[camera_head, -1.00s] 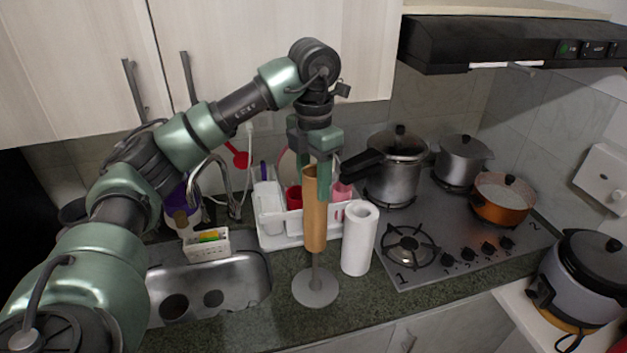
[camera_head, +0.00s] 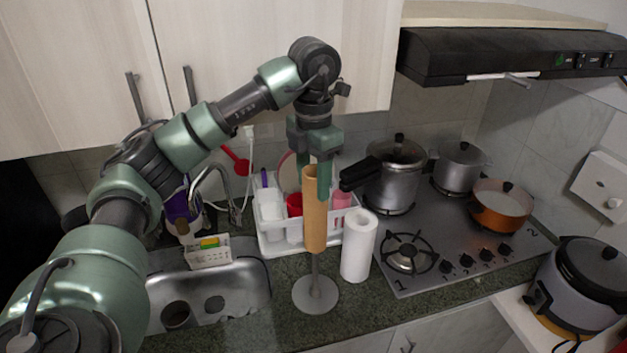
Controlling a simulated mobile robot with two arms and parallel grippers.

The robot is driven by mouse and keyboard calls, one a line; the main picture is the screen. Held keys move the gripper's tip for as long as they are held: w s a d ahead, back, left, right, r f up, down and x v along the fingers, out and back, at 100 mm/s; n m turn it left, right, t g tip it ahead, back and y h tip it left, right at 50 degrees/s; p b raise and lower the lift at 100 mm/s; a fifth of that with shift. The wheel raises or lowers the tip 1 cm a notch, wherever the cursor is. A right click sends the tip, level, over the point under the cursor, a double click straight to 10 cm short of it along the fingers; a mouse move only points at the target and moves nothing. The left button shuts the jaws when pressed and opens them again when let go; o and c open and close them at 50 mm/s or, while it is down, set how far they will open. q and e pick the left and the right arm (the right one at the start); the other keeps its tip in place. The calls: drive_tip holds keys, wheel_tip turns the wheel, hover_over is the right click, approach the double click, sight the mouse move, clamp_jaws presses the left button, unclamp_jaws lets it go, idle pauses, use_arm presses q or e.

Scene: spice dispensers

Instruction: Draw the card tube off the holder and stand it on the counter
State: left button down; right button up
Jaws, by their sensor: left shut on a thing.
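The brown card tube (camera_head: 315,222) stands upright around the upper part of the holder's thin post. The grey holder (camera_head: 316,294) has a round flat base on the counter (camera_head: 290,268), and its lower post shows bare below the tube. My left gripper (camera_head: 315,187) points down from above and is shut on the top end of the tube. One finger shows in front of the tube's right side; the other is partly hidden behind it. My right gripper is out of view.
A white paper roll (camera_head: 359,246) stands close right of the holder. A white rack (camera_head: 272,241) with cups is behind, the sink (camera_head: 240,275) left, and the stove (camera_head: 440,265) with pots right. Counter room in front is narrow.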

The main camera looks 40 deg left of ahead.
use_arm(q)
drive_tip(key=shift+r+p, duration=0.5)
drive_tip(key=shift+r, duration=3.2)
drive_tip(key=shift+r, duration=2)
drive_tip(key=shift+f, duration=0.1)
